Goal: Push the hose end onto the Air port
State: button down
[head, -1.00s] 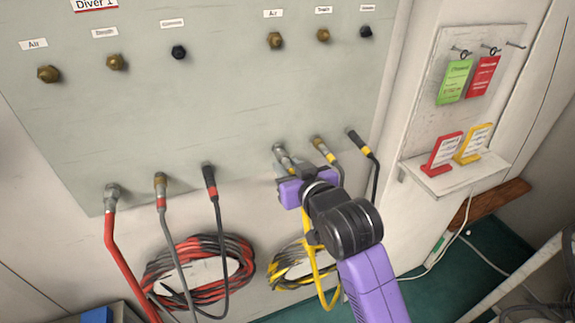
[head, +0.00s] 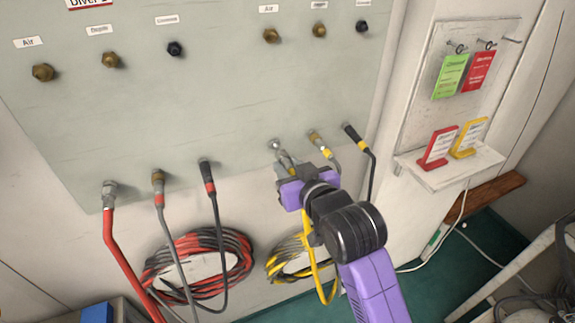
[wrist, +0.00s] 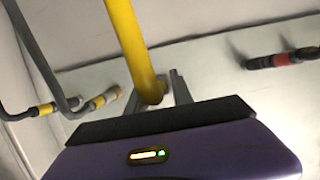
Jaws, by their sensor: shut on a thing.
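My gripper (head: 287,176) is shut on the yellow hose's end, at the lower right of the panel. The metal hose end (head: 286,159) shows just above my fingers, close to a round grey stub (head: 275,144); I cannot tell whether they touch. The yellow hose (head: 322,272) hangs below my gripper; in the wrist view the hose (wrist: 125,35) runs down between the fingers. Two brass ports labelled Air are on the upper panel, both bare: one at the right (head: 271,36) and one at the far left (head: 42,72).
Beside my gripper are a grey hose with a yellow band (head: 323,147) and a black one (head: 360,139). A red hose (head: 113,235) and two others hang at left. Coiled hoses hang below. A tag shelf (head: 450,170) stands right. The panel's middle is clear.

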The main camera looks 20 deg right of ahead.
jog(key=shift+s, duration=0.2)
jog(key=shift+s+p, duration=0.5)
jog(key=shift+s, duration=1.9)
